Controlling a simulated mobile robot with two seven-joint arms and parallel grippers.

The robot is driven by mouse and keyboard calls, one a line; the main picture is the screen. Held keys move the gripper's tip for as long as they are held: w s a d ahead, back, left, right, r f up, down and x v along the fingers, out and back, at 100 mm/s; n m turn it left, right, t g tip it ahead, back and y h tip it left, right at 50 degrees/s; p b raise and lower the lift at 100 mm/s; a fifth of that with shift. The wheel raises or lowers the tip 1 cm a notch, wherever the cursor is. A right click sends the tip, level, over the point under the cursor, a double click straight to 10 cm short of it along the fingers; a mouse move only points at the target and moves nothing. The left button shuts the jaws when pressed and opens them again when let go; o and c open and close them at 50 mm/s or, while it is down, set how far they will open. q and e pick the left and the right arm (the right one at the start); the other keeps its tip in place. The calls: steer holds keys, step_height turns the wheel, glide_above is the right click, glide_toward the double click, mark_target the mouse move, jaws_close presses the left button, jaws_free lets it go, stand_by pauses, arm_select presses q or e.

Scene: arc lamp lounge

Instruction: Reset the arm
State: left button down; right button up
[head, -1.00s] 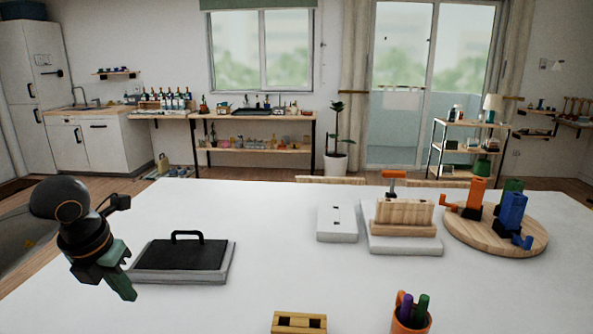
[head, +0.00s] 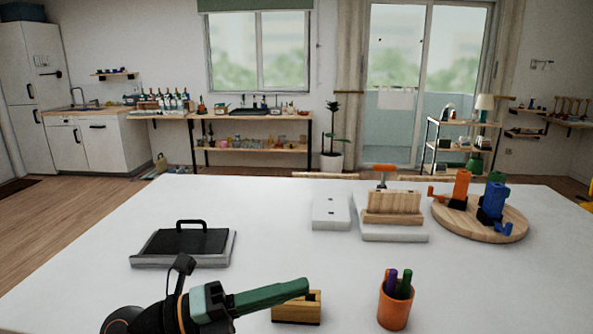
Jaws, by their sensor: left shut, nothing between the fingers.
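My left arm comes in at the bottom left of the head view. Its gripper (head: 298,288) points right, low in the picture, with green fingers shut and nothing between them. The fingertips overlap the top of a small wooden block (head: 298,311) in the picture; I cannot tell if they touch it. My right gripper is not in view.
The white table (head: 310,265) holds a black-lidded grey tray (head: 184,243) at left, an orange pen cup (head: 394,308) at front right, a white box (head: 330,212), a wooden stand (head: 393,206) and a round board (head: 507,230) with coloured clamp-like items. The table's middle is clear.

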arm_select(q)
steer(key=w+a+n+t+y, duration=0.5)
steer(key=a+n+t+y, duration=0.35)
steer(key=n+t, duration=0.9)
steer(key=s+a+f+n+g+y, duration=0.1)
steer(key=a+f+n+g+y, duration=0.4)
steer(key=a+f+n+y, duration=0.65)
steer(key=s+f+n+g, duration=0.5)
steer(key=s+f+g, duration=0.3)
steer(key=f, duration=0.6)
steer(key=s+f+g+h, duration=0.1)
steer(key=s+f+g, duration=0.25)
steer(key=s, duration=0.45)
steer(key=s+f+g, duration=0.2)
steer(key=s+f, duration=0.2)
steer(key=s, duration=0.4)
steer(key=w+d+f+t+h+p, duration=0.2)
steer(key=w+d+f+t+p, duration=0.2)
steer(key=w+f+t+p, duration=0.1)
steer(key=shift+d+n+p, duration=0.2)
steer(key=shift+n+p, duration=0.1)
steer(key=shift+p, duration=0.35)
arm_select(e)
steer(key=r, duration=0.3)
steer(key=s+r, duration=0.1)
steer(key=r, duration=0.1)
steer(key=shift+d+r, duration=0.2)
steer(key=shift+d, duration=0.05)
